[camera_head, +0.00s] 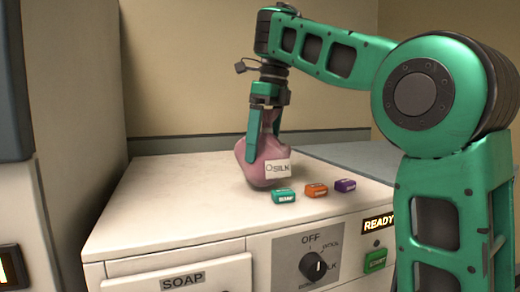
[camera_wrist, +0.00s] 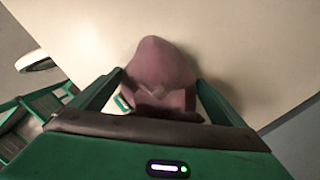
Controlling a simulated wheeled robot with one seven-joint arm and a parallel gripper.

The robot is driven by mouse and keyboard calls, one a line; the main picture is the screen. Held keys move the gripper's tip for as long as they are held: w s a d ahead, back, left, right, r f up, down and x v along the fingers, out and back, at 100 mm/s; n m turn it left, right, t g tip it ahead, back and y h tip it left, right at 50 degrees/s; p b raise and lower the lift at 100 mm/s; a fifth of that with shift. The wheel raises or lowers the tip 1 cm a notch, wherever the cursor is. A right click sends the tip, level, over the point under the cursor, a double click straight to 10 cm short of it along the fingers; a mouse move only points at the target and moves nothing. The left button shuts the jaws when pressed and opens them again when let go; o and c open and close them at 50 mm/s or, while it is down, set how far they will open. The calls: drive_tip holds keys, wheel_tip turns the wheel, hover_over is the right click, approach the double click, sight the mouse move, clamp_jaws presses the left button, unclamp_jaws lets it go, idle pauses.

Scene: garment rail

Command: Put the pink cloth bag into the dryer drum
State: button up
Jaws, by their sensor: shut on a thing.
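The pink cloth bag (camera_head: 256,168) is on or just above the white machine top in the head view, with a white label reading "SILK". My gripper (camera_head: 264,128) points down from above and is shut on the bag's narrow upper part. In the wrist view the bag (camera_wrist: 160,68) sits between the two green fingers of my gripper (camera_wrist: 158,100). Whether the bag's base touches the surface is hard to tell. I cannot identify the dryer drum in either view.
A teal block (camera_head: 284,196), an orange block (camera_head: 316,190) and a purple block (camera_head: 345,185) lie on the machine top (camera_head: 150,205) right of the bag. The front has a SOAP drawer (camera_head: 180,278), a dial (camera_head: 313,266) and a lit READY sign (camera_head: 378,224). A tall cabinet (camera_head: 75,110) stands at left.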

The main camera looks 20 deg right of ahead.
drive_tip(key=shift+f, duration=0.3)
drive_tip(key=o, duration=1.2)
